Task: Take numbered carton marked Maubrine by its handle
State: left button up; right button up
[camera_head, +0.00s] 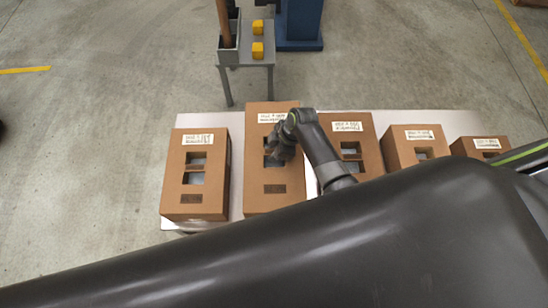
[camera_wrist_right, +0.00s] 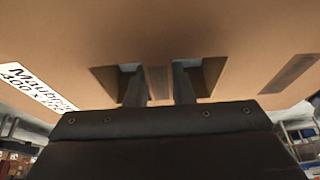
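The carton marked Maubrine (camera_wrist_right: 90,35) is brown, and its white label (camera_wrist_right: 38,88) shows at the left of the right wrist view. In the head view it is the second carton (camera_head: 258,202) from the left, standing on a pale platform. Two cut-outs in its top leave a narrow strip, the handle (camera_wrist_right: 159,82), between them. In the head view my right gripper (camera_head: 278,152) covers the handle. My left gripper is out of view.
Several similar labelled cartons stand beside it: one at the left (camera_head: 172,180), others to the right (camera_head: 372,150) (camera_head: 400,150) (camera_head: 465,148). A grey stand (camera_head: 235,57) with yellow blocks (camera_head: 257,50) is behind. The floor at the left is clear.

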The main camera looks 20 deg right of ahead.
grip_shut()
jog(key=shift+r, duration=0.15)
